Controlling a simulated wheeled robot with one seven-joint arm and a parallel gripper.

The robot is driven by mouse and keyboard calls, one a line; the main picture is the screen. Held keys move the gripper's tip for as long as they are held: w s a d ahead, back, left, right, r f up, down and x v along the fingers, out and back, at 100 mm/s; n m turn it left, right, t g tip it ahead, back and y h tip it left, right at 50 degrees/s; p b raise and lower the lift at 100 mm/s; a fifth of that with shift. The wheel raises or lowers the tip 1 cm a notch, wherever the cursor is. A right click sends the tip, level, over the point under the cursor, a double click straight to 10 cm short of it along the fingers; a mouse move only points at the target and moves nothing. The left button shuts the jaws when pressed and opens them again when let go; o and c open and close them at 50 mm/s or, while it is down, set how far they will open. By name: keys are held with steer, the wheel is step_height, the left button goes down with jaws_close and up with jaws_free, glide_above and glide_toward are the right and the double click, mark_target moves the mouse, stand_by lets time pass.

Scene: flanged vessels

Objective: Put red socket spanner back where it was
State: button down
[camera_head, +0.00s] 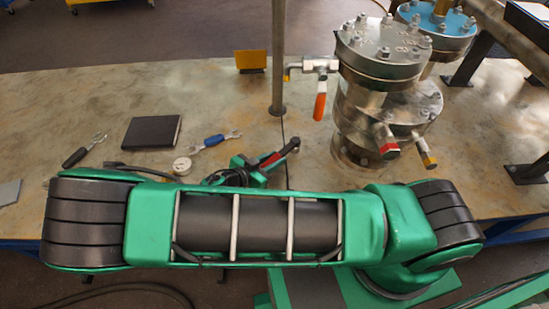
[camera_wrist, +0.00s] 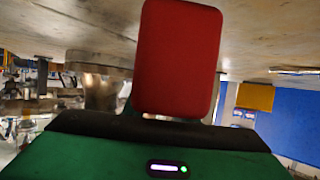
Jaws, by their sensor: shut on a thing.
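The red socket spanner (camera_head: 268,160) is held in my gripper (camera_head: 262,169). Its dark end points up and right toward the vessel in the head view. In the wrist view its red handle (camera_wrist: 178,58) stands large in front of the camera, against the dark edge of my gripper (camera_wrist: 170,126). The jaws are shut on it, though the fingertips are mostly hidden. The spanner is over the workbench (camera_head: 230,100), left of the flanged vessel (camera_head: 385,55). I cannot tell its exact height above the bench.
A blue-handled spanner (camera_head: 213,141), a white round item (camera_head: 181,165), a black book (camera_head: 152,131) and a dark-handled spanner (camera_head: 76,157) lie to the left. A post (camera_head: 278,60) and an orange valve handle (camera_head: 319,106) stand near my gripper. Bench behind the book is clear.

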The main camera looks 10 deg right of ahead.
steer(key=shift+f, duration=0.4)
stand_by(0.3)
steer(key=c, duration=1.4)
jaws_free()
steer(key=shift+o, duration=0.2)
steer(key=v, duration=1)
steer(key=shift+s+a, duration=0.2)
steer(key=shift+a, duration=0.1)
